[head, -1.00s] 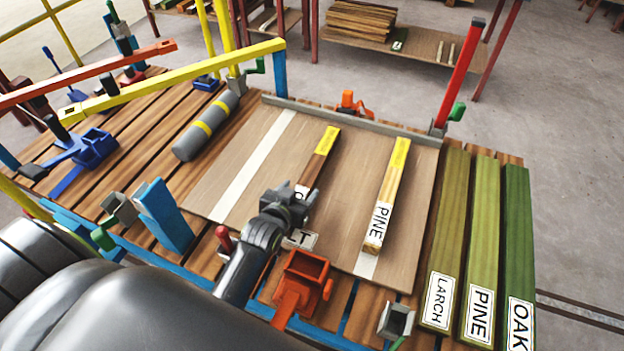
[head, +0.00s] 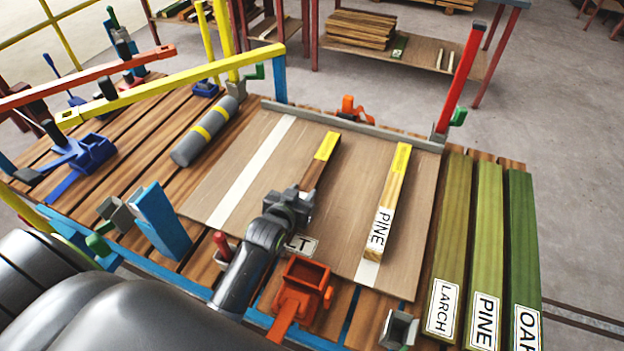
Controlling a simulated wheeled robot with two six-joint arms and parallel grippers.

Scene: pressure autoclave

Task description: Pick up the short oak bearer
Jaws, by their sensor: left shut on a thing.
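A short dark brown bearer with a yellow far end (head: 322,158), which I take for the oak one, lies on the plywood board (head: 262,160). My left gripper (head: 300,203) is over its near part and shut on it. The gripper hides the bearer's near end and lettering. I cannot see any gap between the bearer and the board. A paler short bearer marked PINE (head: 388,205), also yellow-tipped, lies to the right on the board. My right gripper is not in view.
Long green-tinted bearers marked LARCH (head: 450,240), PINE (head: 484,240) and OAK (head: 521,230) lie at the right. An orange bracket (head: 303,282) stands near my left arm. A grey cylinder (head: 205,132) and yellow bar (head: 180,82) are at the left.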

